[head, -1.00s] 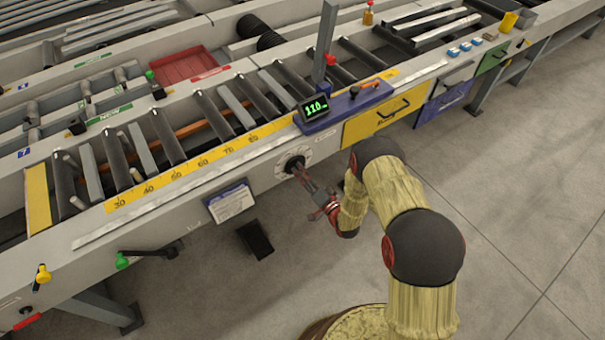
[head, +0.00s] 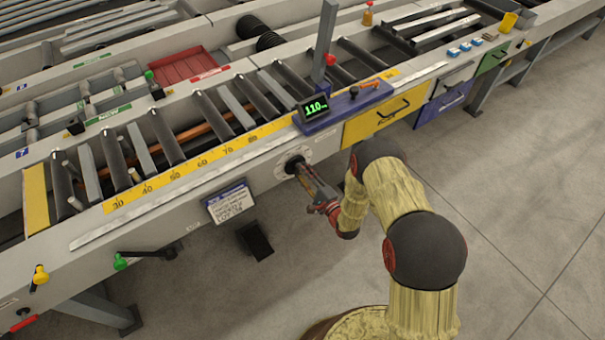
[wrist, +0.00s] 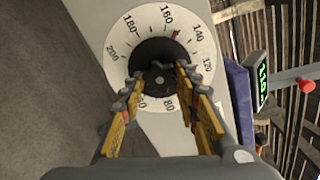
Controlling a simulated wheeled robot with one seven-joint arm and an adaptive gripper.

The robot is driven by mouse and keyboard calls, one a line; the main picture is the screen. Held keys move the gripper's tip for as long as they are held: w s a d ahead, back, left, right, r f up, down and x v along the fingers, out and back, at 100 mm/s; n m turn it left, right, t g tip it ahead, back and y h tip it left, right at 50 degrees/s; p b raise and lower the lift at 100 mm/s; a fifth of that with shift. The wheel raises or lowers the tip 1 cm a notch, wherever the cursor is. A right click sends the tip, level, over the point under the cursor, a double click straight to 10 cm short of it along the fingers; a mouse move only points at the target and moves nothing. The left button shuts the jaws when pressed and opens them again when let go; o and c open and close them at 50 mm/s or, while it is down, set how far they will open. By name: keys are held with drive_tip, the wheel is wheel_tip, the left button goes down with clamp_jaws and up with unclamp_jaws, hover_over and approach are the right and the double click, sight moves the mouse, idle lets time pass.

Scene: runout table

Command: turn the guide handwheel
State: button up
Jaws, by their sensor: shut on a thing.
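The guide handwheel is a dark round knob (wrist: 157,52) at the centre of a white numbered dial (wrist: 118,55) in the wrist view. A small red mark sits between 160 and 140 on the dial. In the head view the dial (head: 281,171) is on the front face of the table, below the digital display. My gripper (wrist: 158,78) is shut on the handwheel, one toothed finger on each side of it. In the head view my gripper (head: 298,167) reaches the wheel from the lower right; its fingers partly hide it.
The display (head: 315,107) reads about 110 on a blue block above the wheel. A yellow drawer (head: 385,116) is to the right, and a hanging sign (head: 230,204) and black pedal (head: 256,241) to the left. A green-knobbed lever (head: 121,262) is farther left.

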drive_tip(key=shift+f+m, duration=0.1)
drive_tip(key=shift+m, duration=2.2)
drive_tip(key=o, duration=1.2)
drive_tip(key=shift+c, duration=0.2)
drive_tip(key=v, duration=1.2)
